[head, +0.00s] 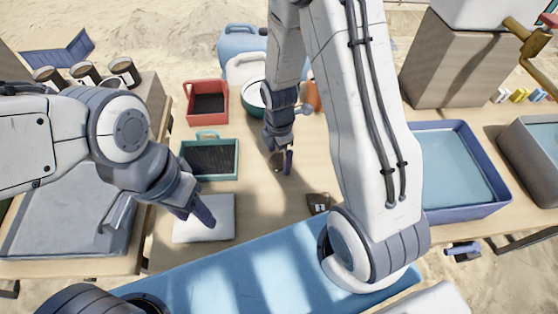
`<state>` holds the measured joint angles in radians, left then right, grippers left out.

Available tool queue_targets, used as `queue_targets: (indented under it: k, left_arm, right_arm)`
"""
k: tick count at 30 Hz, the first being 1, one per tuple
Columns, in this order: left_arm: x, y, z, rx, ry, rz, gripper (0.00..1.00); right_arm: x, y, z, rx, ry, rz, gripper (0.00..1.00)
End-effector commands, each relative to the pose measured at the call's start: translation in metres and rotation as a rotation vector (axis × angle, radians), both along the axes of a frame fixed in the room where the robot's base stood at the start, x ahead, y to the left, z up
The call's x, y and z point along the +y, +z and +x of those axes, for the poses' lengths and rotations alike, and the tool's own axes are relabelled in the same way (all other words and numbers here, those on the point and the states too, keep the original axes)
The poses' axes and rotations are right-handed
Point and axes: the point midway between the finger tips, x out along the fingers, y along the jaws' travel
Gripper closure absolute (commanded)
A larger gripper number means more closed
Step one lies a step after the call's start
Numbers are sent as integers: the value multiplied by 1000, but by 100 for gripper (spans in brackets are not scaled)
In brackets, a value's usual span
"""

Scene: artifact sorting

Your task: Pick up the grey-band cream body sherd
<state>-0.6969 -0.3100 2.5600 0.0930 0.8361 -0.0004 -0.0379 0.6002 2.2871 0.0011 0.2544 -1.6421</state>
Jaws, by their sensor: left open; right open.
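I cannot make out a cream sherd with a grey band in the head view. A small brownish patch (276,159) shows at the tips of my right gripper (282,163); I cannot tell whether it is a sherd or part of a finger. My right gripper is open and points down, low over the middle of the table. My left gripper (190,207) is open, over the near left by a white flat pad (217,229). My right arm hides part of the table's middle and right.
A red tray (191,103) and a green tray (235,160) stand left of my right gripper. A small dark labelled piece (318,198) lies near the blue mat (255,270). A large blue bin (503,196) stands right. Bare table (260,215) shows between pad and labelled piece.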

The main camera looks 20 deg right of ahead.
Motion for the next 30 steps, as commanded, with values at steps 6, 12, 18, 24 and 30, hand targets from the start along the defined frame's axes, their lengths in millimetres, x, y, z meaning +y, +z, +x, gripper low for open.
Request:
queue_targets:
  k: [6,12,18,24,30]
  left_arm:
    - [0,0,0,0,0,0,50]
    - [0,0,0,0,0,0,50]
    - [0,1,0,0,0,0,50]
    - [0,5,0,0,0,0,50]
    - [0,10,0,0,0,0,50]
  right_arm:
    - [0,1,0,0,0,0,50]
    - [0,1,0,0,0,0,82]
    - [0,4,0,-1,0,0,82]
    - [0,24,1,-5,0,0,82]
    - [-21,56,-7,-4,-10,-1,82]
